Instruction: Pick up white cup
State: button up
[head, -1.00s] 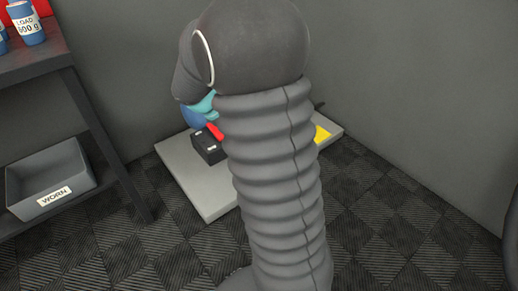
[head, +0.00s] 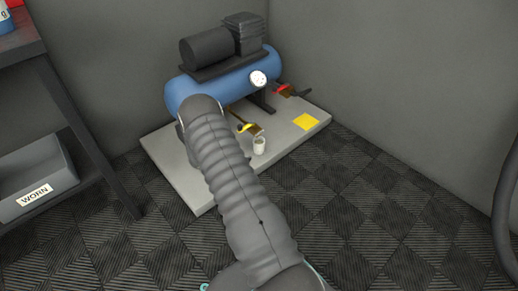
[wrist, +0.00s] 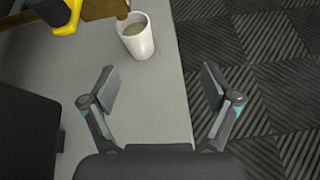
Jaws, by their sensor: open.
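The white cup (head: 259,145) stands upright on the grey platform (head: 200,195) near its front edge, in front of the blue compressor. In the wrist view the cup (wrist: 137,42) shows at the upper middle, with a greyish-brown content or inside bottom visible. My gripper (wrist: 160,82) is open and empty in the wrist view. Its fingers are apart, and the cup lies beyond the left fingertip, not between the fingers. In the head view my arm hides the gripper.
A blue compressor tank (head: 215,85) with a gauge stands behind the cup. A brown part with a yellow piece (head: 248,127) is close beside the cup, also at the wrist view's upper left (wrist: 65,18). A yellow square (head: 305,122) lies right. A shelf with a grey bin (head: 35,180) stands left.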

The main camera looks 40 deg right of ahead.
aim_at(255, 146)
jog(key=w+f+n, duration=0.1)
jog(key=w+d+f+n+t, duration=0.1)
jog(key=shift+w+f+h, duration=0.3)
jog(key=shift+w+f, duration=0.05)
jog(key=shift+w, duration=0.05)
jog(key=shift+w+d+f+n+t, duration=0.15)
jog(key=shift+d+n+t, duration=0.15)
jog(key=shift+t, duration=0.1)
jog(key=b+x, duration=0.1)
jog(key=x, duration=1.2)
jog(key=shift+b, duration=0.3)
jog(key=c, duration=1.2)
